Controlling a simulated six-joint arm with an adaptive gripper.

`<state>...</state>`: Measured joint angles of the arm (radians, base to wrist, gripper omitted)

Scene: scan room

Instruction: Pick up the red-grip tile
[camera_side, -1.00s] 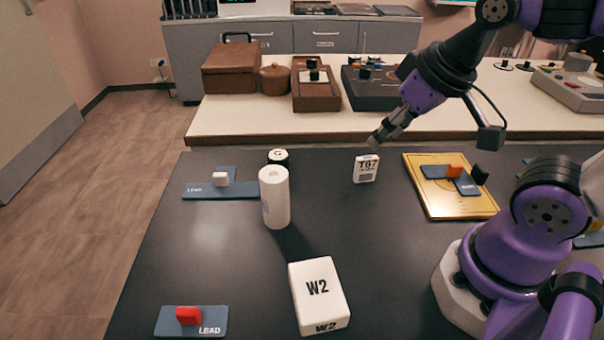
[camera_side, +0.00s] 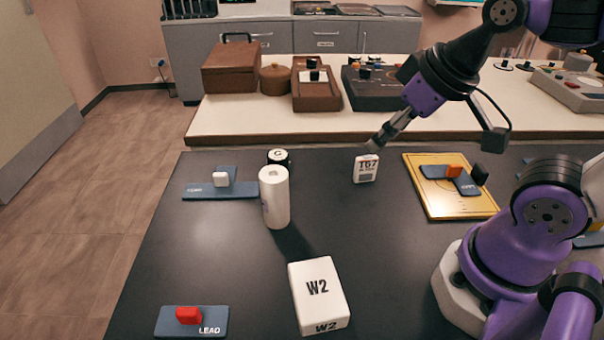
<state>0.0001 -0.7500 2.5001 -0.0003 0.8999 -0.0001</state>
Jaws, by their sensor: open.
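The red-grip tile (camera_side: 208,326) is a blue-grey slab marked LEAD with a red block (camera_side: 189,315) on top. It lies flat at the front left of the dark table. My gripper (camera_side: 372,147) is open and empty, above and just behind the white T67 block at the far side of the table, well away from the red-grip tile. The gap between its fingers is hard to see from this side.
A white W2 box (camera_side: 318,290) stands right of the red-grip tile. A white cylinder (camera_side: 275,200), a black-and-white C piece (camera_side: 279,157), a white-grip tile (camera_side: 222,191) and the T67 block (camera_side: 366,169) stand farther back. A yellow tray (camera_side: 432,203) holds an orange-grip tile (camera_side: 452,176).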

